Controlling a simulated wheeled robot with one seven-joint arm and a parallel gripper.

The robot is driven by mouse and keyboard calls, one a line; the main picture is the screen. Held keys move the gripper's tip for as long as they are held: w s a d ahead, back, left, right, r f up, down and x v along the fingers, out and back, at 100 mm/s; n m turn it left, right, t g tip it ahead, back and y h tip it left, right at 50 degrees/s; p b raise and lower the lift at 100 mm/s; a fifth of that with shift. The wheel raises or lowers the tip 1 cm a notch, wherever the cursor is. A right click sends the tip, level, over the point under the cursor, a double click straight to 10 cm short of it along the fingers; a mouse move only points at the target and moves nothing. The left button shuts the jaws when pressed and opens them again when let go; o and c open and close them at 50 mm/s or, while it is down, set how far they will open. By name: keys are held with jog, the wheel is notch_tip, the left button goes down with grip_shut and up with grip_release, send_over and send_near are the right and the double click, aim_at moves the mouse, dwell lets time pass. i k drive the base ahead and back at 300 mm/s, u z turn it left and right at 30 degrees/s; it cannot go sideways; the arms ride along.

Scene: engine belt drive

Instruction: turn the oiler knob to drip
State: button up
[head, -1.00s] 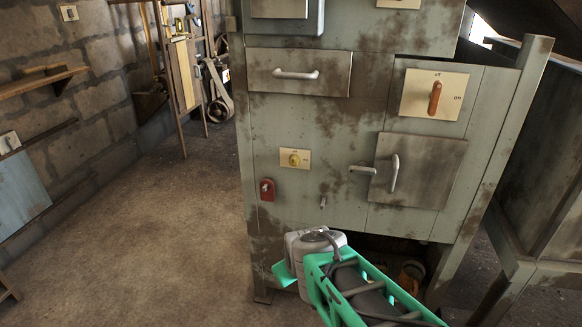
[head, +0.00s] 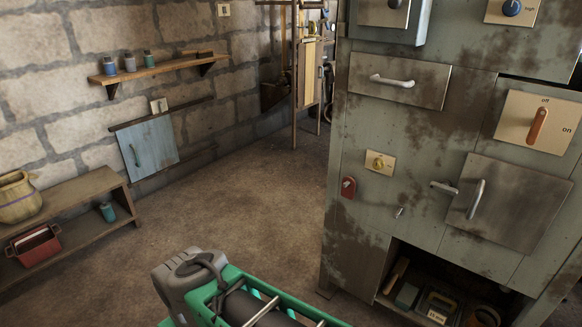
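A small brass-yellow round knob on a cream plate (head: 380,163) sits on the front of the grey-green cabinet (head: 400,130), and its lettering is too small to read. A dark blue-black knob on another cream plate (head: 511,8) is at the top right, partly cut by the frame edge. I cannot tell from lettering which is the oiler knob. My arm's grey and green end part (head: 190,280) is at the bottom, left of the cabinet and apart from both knobs. Its fingertips are hidden, so their opening does not show.
The cabinet front also has an orange off/on lever (head: 537,125), a drawer handle (head: 392,81), a door handle (head: 475,198) and a red switch (head: 348,187). An open bay (head: 400,275) below holds boxes. A low shelf (head: 95,185) stands left. The floor between is clear.

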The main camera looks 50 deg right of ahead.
aim_at(378, 164)
jog(key=u, duration=0.6)
jog(key=i, duration=0.95)
jog(key=z, duration=1.85)
